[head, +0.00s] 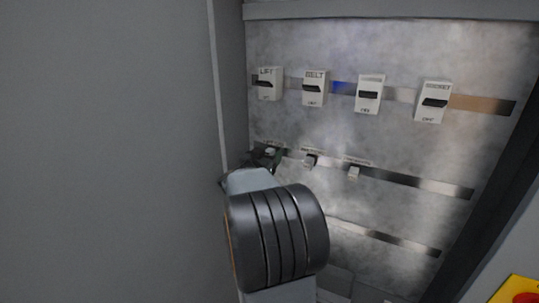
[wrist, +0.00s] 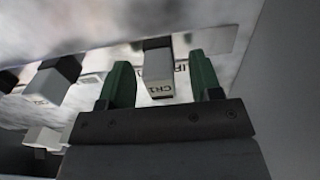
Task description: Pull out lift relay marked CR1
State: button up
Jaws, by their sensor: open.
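The relay marked CR1 (wrist: 158,82) is a small light block with a dark base on a metal rail. In the wrist view it sits between the two green fingers of my gripper (wrist: 160,62). The fingers are open, one on each side of it, with a narrow gap showing on both sides. In the head view my gripper (head: 264,158) is at the left end of the middle rail, and my wrist partly covers that spot. The relay is hard to make out there.
Two similar relays sit to the right on the middle rail (head: 419,184), the nearer one (head: 310,160) and a farther one (head: 353,172). Several switches, including LIFT (head: 268,84) and BELT (head: 314,88), line the upper rail. A grey wall (head: 110,150) stands close on the left.

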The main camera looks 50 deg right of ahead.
jog(key=shift+c, duration=0.4)
dwell(0.5)
grip_shut()
dwell(0.4)
jog(key=shift+a, duration=0.1)
jog(key=shift+p+v, duration=0.75)
jog(key=shift+v, duration=2.15)
